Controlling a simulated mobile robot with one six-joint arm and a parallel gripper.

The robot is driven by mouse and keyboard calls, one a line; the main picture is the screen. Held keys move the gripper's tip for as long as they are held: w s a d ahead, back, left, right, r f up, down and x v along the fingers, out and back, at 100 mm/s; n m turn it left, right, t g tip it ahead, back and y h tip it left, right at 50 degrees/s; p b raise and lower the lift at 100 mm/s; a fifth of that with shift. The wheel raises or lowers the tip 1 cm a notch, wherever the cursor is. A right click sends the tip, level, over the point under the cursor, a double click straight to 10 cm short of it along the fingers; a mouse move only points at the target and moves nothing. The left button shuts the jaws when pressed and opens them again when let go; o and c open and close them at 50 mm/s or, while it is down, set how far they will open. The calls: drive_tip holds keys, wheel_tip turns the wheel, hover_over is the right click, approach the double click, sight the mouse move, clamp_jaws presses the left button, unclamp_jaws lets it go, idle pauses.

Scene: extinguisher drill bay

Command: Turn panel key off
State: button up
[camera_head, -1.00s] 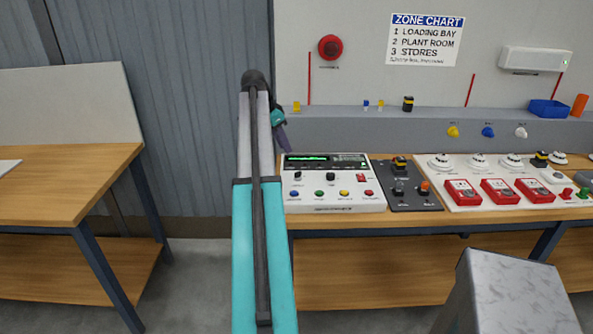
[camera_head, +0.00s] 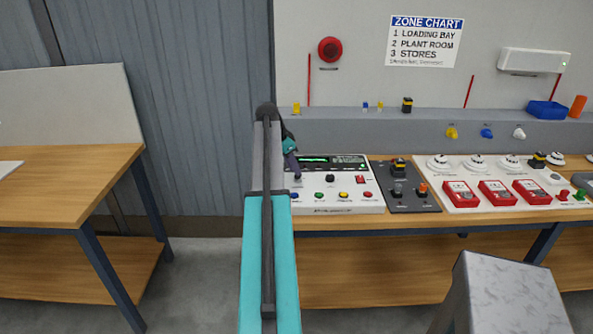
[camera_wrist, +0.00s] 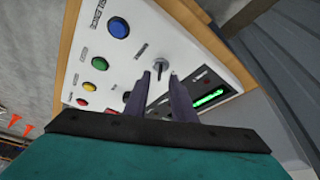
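The white control panel (camera_head: 330,205) lies on the wooden bench, with a green-lit display and a row of coloured buttons. Its panel key (camera_wrist: 159,66) is a small grey key switch, seen in the wrist view just ahead of my fingertips. My gripper (camera_wrist: 160,76) has two dark fingers, parted, with the key showing in the gap between their tips. I cannot tell whether either finger touches it. In the head view my gripper (camera_head: 295,172) is over the panel's upper left and partly covers the key area.
A black knob (camera_head: 329,179) is right of the key. Blue (camera_wrist: 118,27), green (camera_wrist: 99,63) and yellow buttons (camera_wrist: 88,87) are close by. A dark switch plate (camera_head: 405,200) and red call points (camera_head: 497,193) stand further right. A grey ledge (camera_head: 360,125) runs behind.

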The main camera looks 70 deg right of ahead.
drive_tip(key=shift+p+x, duration=0.3)
drive_tip(key=shift+x, duration=1.3)
